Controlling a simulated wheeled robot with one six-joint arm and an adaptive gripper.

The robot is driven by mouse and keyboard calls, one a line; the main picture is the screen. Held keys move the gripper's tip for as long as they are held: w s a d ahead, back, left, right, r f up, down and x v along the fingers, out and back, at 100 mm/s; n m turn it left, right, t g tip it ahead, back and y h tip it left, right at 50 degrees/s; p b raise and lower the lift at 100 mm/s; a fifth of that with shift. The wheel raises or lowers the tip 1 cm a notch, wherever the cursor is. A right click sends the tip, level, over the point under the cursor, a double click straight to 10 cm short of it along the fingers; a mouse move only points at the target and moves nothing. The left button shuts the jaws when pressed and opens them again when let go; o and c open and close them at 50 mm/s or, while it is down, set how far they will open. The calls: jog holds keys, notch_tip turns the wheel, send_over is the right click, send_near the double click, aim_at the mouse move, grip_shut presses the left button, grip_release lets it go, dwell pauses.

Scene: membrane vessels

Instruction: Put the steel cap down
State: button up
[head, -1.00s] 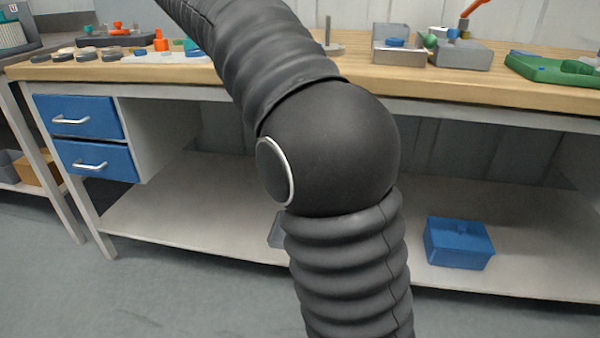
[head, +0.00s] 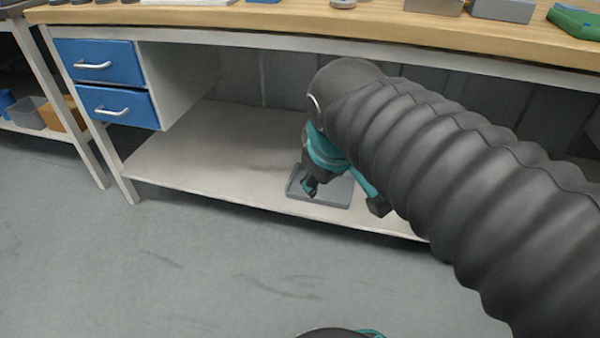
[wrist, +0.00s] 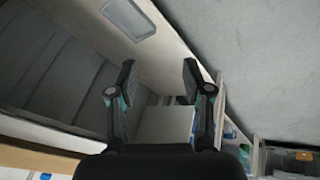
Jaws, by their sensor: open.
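I cannot make out the steel cap in either current view. My arm hides the right part of the shelf in the head view.
The pale lower shelf (head: 190,160) has free room left of the tray. Blue drawers (head: 97,61) hang at the left under the wooden bench top (head: 235,15). A round grey base (head: 343,3) and grey boxes (head: 502,9) stand on the bench top. Grey floor lies in front.

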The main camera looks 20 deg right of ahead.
jog(key=s+a+f+m+y, duration=0.1)
jog(key=s+a+f+m, duration=0.1)
jog(key=s+f+m, duration=0.2)
jog(key=shift+s+a+f+y, duration=0.15)
jog(key=shift+s+f+y, duration=0.2)
jog(key=shift+f, duration=0.45)
